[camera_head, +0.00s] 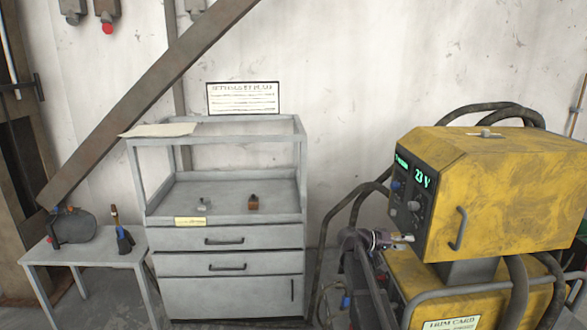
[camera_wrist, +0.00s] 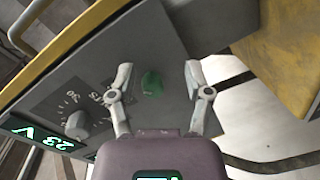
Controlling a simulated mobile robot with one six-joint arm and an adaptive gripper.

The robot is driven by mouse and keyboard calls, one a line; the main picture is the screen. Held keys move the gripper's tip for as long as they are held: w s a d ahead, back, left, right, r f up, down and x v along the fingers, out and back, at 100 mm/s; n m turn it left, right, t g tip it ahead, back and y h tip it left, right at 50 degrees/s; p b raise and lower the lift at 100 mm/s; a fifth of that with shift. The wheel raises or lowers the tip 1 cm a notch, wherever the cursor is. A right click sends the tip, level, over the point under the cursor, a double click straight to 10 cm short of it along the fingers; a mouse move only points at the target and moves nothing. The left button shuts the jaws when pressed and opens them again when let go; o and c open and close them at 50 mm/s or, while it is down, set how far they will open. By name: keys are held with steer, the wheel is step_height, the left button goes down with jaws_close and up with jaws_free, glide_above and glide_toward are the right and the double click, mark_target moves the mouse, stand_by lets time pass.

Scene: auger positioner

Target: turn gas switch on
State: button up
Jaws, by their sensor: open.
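The yellow welding machine (camera_head: 500,190) stands at the right, with a dark control panel (camera_head: 408,190) on its left face and a lit 23 V readout. In the wrist view the panel (camera_wrist: 125,45) carries a grey dial (camera_wrist: 78,124) with scale marks and a small green switch (camera_wrist: 152,82). I cannot read a label that proves which is the gas switch. My gripper (camera_head: 408,238) is at the panel's lower edge. In the wrist view my gripper (camera_wrist: 158,66) is open, its two fingers spread on either side of the green switch with gaps to it; contact is not visible.
Thick dark cables (camera_head: 335,215) hang left of the machine. A grey drawer cabinet (camera_head: 228,240) stands in the middle, and a small table (camera_head: 95,252) with tools is at the left.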

steer(key=s+a+f+n+y, duration=0.2)
steer(key=s+a+f+y, duration=0.6)
steer(key=s+f, duration=0.45)
steer(key=s+a+f+n+y, duration=0.3)
steer(key=s+a+y, duration=0.5)
steer(key=s+a, duration=0.4)
step_height(320, 180, up, 14)
steer(key=p, duration=1.4)
steer(key=shift+a+g, duration=0.3)
steer(key=shift+a, duration=0.05)
